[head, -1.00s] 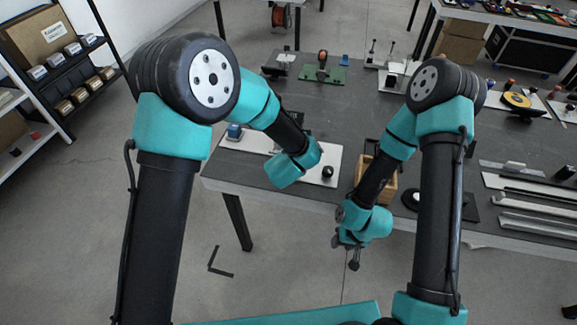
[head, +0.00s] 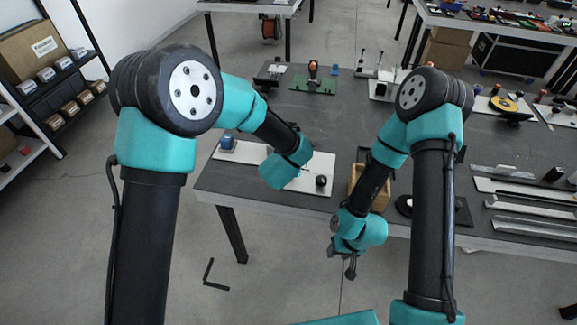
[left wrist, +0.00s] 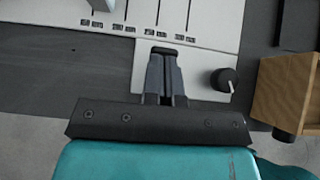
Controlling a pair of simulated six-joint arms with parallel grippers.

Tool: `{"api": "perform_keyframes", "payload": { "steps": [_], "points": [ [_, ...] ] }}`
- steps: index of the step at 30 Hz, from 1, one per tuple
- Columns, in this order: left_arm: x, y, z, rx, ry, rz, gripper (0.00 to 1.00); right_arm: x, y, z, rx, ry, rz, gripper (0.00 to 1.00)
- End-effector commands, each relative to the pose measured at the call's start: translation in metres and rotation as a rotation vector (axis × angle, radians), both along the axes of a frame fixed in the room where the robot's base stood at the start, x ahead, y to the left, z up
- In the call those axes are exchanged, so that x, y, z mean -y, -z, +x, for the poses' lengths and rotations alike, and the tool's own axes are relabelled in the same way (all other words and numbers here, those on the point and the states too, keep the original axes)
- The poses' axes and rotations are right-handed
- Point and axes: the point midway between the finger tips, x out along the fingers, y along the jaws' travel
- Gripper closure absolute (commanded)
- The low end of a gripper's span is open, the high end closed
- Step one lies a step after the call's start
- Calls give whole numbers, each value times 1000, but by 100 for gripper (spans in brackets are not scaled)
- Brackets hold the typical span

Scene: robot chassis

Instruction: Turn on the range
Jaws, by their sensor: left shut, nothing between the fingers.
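A white panel (head: 228,152) lies on the near left part of the dark table, with a black round knob (head: 321,181) near its right end. In the left wrist view the knob (left wrist: 223,80) has a pale pointer mark. My left gripper (left wrist: 163,52) is shut and empty over the panel, left of the knob and apart from it. In the head view its fingers are hidden behind my teal wrist. Small mm labels and slots show along the panel (left wrist: 190,110). My right gripper (head: 344,262) hangs in front of the table edge; its opening is unclear.
A blue block (head: 227,141) stands at the panel's left end. A wooden box (head: 380,197) stands right of the knob, partly behind my right arm. Metal rails (head: 525,205) lie at the right. A green board (head: 314,84) lies at the back. The table middle looks clear.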

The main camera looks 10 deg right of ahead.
Motion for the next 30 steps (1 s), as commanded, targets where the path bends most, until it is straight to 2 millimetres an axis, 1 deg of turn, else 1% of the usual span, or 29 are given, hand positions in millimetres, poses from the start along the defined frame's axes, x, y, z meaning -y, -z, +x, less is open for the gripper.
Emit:
{"api": "perform_keyframes", "payload": {
  "steps": [12,16,18,23,30],
  "points": [
    [0,-1,-1,0,1,-1,100,0,0,0,0,0,0,57],
    [0,-5,-8,0,5,0,100,0,0,0,0,0,0,57],
    [-1,-8,-15,-1,8,1,100,0,0,0,0,0,0,57],
    [-3,-19,-38,0,19,0,100,0,0,0,0,0,0,57],
    [-8,-57,-49,3,16,-3,100,0,0,0,0,0,0,57]
  ]
}}
